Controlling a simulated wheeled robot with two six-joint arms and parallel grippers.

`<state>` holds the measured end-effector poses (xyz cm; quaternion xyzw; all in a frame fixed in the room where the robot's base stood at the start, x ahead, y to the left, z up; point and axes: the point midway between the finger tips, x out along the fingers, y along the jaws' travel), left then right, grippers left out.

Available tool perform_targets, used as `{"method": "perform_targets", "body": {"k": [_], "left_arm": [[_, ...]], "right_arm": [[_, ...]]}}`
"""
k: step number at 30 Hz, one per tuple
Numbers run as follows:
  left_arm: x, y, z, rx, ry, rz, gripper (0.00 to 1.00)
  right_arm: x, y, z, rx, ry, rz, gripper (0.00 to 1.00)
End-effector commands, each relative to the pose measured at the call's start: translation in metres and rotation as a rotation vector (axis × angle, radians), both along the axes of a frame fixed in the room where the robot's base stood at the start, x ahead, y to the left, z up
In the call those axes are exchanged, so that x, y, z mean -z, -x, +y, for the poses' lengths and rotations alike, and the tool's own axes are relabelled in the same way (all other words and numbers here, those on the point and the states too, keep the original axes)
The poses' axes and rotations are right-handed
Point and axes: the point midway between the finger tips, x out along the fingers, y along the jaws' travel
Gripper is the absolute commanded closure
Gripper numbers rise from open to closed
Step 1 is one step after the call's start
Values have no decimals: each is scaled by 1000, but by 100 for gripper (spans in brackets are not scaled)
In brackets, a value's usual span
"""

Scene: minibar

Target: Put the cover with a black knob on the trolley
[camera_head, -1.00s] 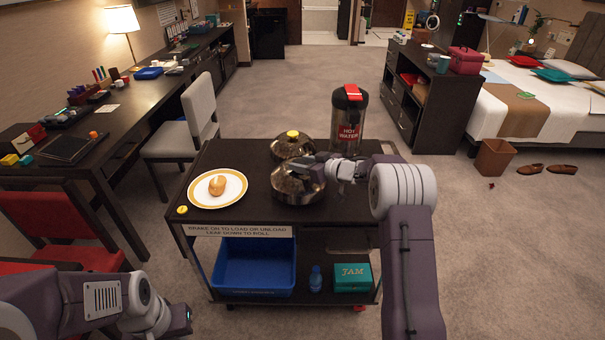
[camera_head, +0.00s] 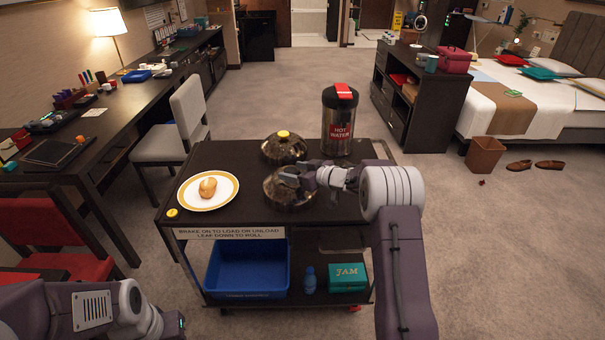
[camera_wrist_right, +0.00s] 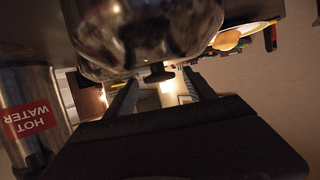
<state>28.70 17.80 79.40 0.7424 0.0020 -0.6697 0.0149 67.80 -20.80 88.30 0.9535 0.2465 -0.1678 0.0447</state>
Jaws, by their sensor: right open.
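A shiny metal cover (camera_head: 283,194) sits on the dark top of the trolley (camera_head: 226,157). My right gripper (camera_head: 291,176) is over this cover from the right, and hides its knob in the head view. In the right wrist view, the cover (camera_wrist_right: 150,32) shows close up with a small black knob (camera_wrist_right: 158,73). The knob appears between the two spread fingers of my right gripper (camera_wrist_right: 160,92); I cannot tell whether they touch it. My left arm shows at the lower left, with its gripper fingers out of sight.
A second metal cover with a yellow knob (camera_head: 283,134) stands just behind. A hot water dispenser (camera_head: 340,122) stands at the back right. A plate (camera_head: 230,190) with a bread roll (camera_head: 208,187) is on the left. A blue bin (camera_head: 247,270) is on the lower shelf.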

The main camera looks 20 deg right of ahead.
Motion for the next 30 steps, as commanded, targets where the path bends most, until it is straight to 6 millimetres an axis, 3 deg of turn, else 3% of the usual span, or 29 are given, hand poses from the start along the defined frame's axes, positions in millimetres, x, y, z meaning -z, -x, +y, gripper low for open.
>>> {"method": "perform_targets", "body": {"k": [15,26,30], "left_arm": [[-13,0,0,0,0,0,100],[-13,0,0,0,0,0,100],[-13,0,0,0,0,0,100]], "right_arm": [[-37,88,-50,4,-1,0,37],[-40,97,-54,2,-1,2,37],[-39,92,-53,116,52,26,37]]}}
